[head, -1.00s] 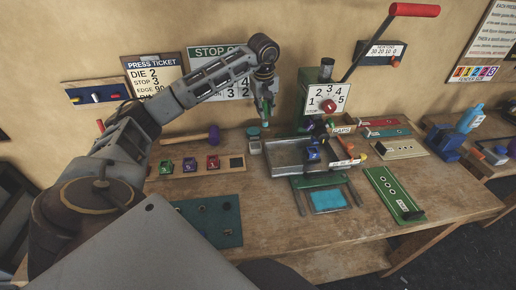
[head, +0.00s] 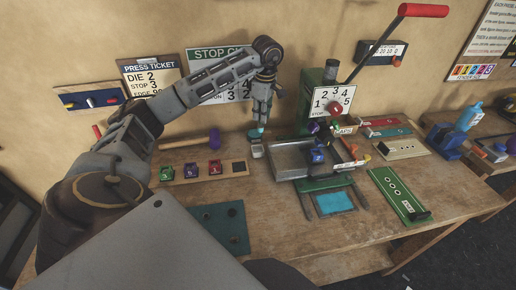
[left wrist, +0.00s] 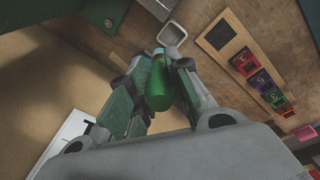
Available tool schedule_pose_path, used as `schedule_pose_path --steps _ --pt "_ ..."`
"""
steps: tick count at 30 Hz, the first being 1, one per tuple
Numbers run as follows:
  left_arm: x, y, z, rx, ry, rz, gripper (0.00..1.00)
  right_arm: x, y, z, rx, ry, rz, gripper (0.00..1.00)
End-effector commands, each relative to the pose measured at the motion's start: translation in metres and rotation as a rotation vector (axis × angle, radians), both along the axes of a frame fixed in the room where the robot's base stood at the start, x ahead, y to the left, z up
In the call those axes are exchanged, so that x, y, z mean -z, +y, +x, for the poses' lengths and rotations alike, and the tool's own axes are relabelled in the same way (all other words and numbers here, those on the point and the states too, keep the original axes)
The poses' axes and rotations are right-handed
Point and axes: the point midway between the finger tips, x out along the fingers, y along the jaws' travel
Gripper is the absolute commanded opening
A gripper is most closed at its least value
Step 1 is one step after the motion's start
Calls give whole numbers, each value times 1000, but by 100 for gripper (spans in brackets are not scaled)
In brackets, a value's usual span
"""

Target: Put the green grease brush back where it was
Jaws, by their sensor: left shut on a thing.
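The green grease brush (left wrist: 158,88) is in my left gripper (left wrist: 156,75), which is shut on it. In the left wrist view its far end points toward a small square grey cup (left wrist: 171,34) with an open top. In the head view my left gripper (head: 262,116) hangs pointing down, just above this cup (head: 257,150), which stands on the bench left of the tray. A teal round shape shows at the cup's back; the gripper partly hides this spot. I cannot tell whether the brush touches the cup. My right gripper is not in view.
The green press (head: 318,85) with its red-handled lever stands close on the right. A grey metal tray (head: 290,163) lies before it.

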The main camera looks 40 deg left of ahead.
Motion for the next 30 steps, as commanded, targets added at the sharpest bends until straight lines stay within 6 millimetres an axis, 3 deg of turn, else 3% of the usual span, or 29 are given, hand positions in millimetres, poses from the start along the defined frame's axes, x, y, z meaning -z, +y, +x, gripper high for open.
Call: schedule_pose_path --steps 21,30 --pt "1 6 -17 -485 8 -68 0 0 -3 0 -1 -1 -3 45" --pt "1 6 -17 -611 7 -105 0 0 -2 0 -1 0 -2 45"
